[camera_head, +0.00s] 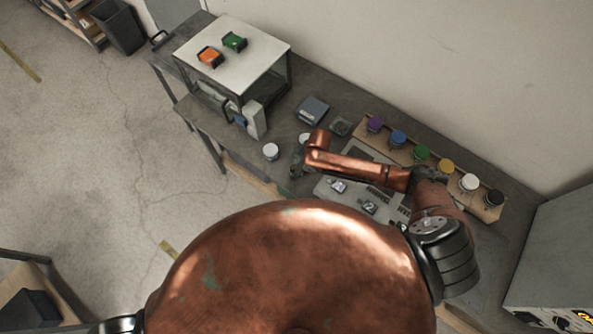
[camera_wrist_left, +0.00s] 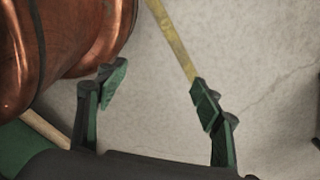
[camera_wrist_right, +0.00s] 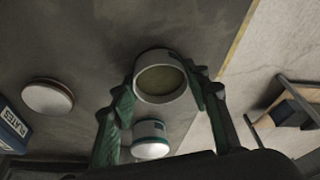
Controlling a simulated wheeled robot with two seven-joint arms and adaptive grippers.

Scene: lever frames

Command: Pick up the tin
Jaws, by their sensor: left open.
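The tin (camera_wrist_right: 160,77), a pale round tin with a greenish recessed top, sits between the fingers of my right gripper (camera_wrist_right: 163,92) in the right wrist view. The fingertips touch its sides, and the gripper looks shut on it. In the head view my right gripper (camera_head: 298,168) is over the near table edge and hides most of this tin. I cannot tell whether the tin is clear of the tabletop. My left gripper (camera_wrist_left: 158,92) is open and empty above the floor in the left wrist view; the head view does not show it.
Two white-lidded jars stand near the gripper: one (camera_wrist_right: 150,140) close beside the tin, one (camera_wrist_right: 47,97) by a blue PLATES box (camera_wrist_right: 14,130). A row of coloured-lid jars (camera_head: 421,152) and a raised white stand (camera_head: 225,75) are on the workbench (camera_head: 200,125).

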